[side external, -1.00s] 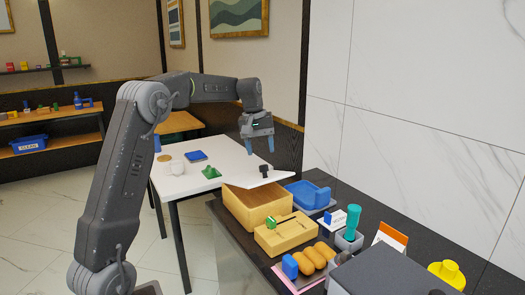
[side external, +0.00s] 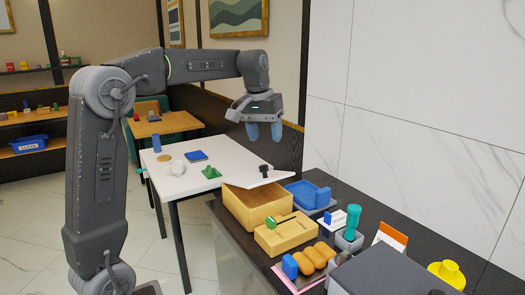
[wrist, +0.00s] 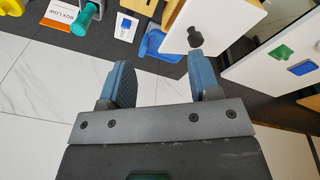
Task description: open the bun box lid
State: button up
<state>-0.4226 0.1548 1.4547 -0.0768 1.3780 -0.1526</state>
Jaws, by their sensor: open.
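The bun box is a light wooden box (side external: 251,211) on the dark counter in the side view, with a wooden side (wrist: 176,12) in the wrist view. Its white lid (side external: 245,185) has a black knob (side external: 265,170). The lid looks tilted in the side view; how far it stands off the box is unclear. In the wrist view the lid (wrist: 228,20) and knob (wrist: 195,38) are at the top, beyond the right fingertip. My gripper (side external: 264,134) is open and empty, above the knob and apart from it. Its blue fingers (wrist: 160,68) point down in the side view.
A wooden block with a green piece (side external: 286,233), orange-brown buns (side external: 318,257) and a blue tray (side external: 301,194) stand close to the box. A teal-handled item (side external: 353,219) is farther right. A white table (side external: 225,163) lies behind the box. Air around the gripper is clear.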

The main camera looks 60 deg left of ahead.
jog(key=s+d+f+m, duration=0.1)
jog(key=s+d+m, duration=0.3)
jog(key=d, duration=0.3)
jog(key=shift+s+d+t+y, duration=0.3)
jog(key=shift+s+t, duration=0.1)
jog(key=shift+s, duration=0.3)
jog(key=shift+f, duration=0.1)
jog(key=s+d+f+m+t, duration=0.1)
jog(key=s+d+f, duration=0.35)
jog(key=s, duration=0.35)
jog(key=s+d+f+m+t, duration=0.2)
jog(key=s+d+f, duration=0.1)
jog(key=s+d, duration=0.3)
jog(key=w+a+r+n+g, duration=0.2)
jog(key=w+a+r+n, duration=0.4)
jog(key=w+r, duration=0.2)
jog(key=w+a+r+n+g, duration=0.35)
jog(key=w+a+n, duration=0.65)
jog(key=w+a, duration=0.35)
jog(key=w+a+f+n+g, duration=0.1)
jog(key=w+a+f+n, duration=0.3)
jog(key=a, duration=0.4)
jog(key=shift+n+h, duration=0.3)
jog(key=shift+h, duration=0.1)
jog(key=f, duration=1.2)
jog(key=shift+s+d+f, duration=0.15)
jog(key=shift+s+f, duration=0.1)
jog(key=shift+s, duration=0.1)
